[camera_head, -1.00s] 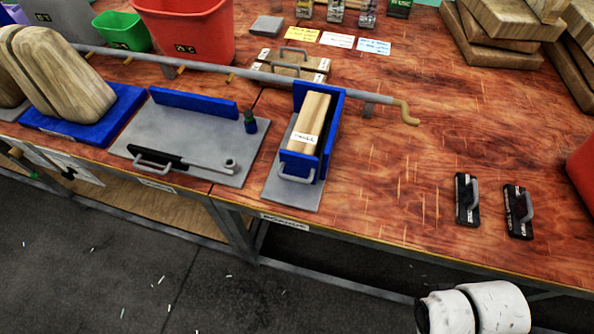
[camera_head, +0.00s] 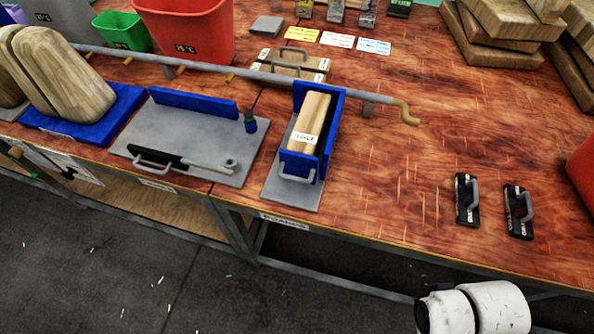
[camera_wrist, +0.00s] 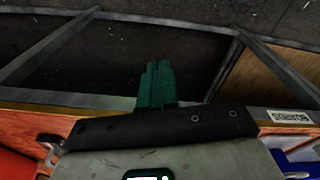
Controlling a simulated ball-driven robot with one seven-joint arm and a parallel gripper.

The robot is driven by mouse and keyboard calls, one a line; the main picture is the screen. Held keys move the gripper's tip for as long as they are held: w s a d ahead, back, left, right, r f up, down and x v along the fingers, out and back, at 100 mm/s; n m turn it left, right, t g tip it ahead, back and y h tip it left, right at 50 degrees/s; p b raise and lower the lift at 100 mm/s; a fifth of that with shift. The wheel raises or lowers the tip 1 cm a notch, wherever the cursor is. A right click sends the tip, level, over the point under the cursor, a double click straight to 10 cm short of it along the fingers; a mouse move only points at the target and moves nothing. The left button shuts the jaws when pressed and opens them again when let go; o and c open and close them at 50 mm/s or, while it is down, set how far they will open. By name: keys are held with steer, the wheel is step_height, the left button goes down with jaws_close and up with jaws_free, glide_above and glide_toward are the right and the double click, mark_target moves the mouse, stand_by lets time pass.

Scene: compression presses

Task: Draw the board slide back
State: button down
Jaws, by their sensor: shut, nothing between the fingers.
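A blue holder (camera_head: 328,92) on a grey plate (camera_head: 291,194) stands near the front edge of the bench, with a wooden board (camera_head: 310,112) inside it. A grey handle (camera_head: 296,177) is on the holder's front; this looks like the board slide. My gripper (camera_wrist: 156,72) shows only in the wrist view. Its teal fingers are shut and empty, beyond the bench's front edge and apart from the slide. In the head view only a white part of my arm shows at the bottom right; the gripper is out of frame.
Left of the holder is a grey plate (camera_head: 190,130) with a lever, then wooden blocks (camera_head: 70,75) on a blue base. Two black handled blocks (camera_head: 467,198) (camera_head: 518,210) lie right. Bench between is clear.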

mark_target(294, 177)
steer(key=c, duration=1.8)
jaws_free()
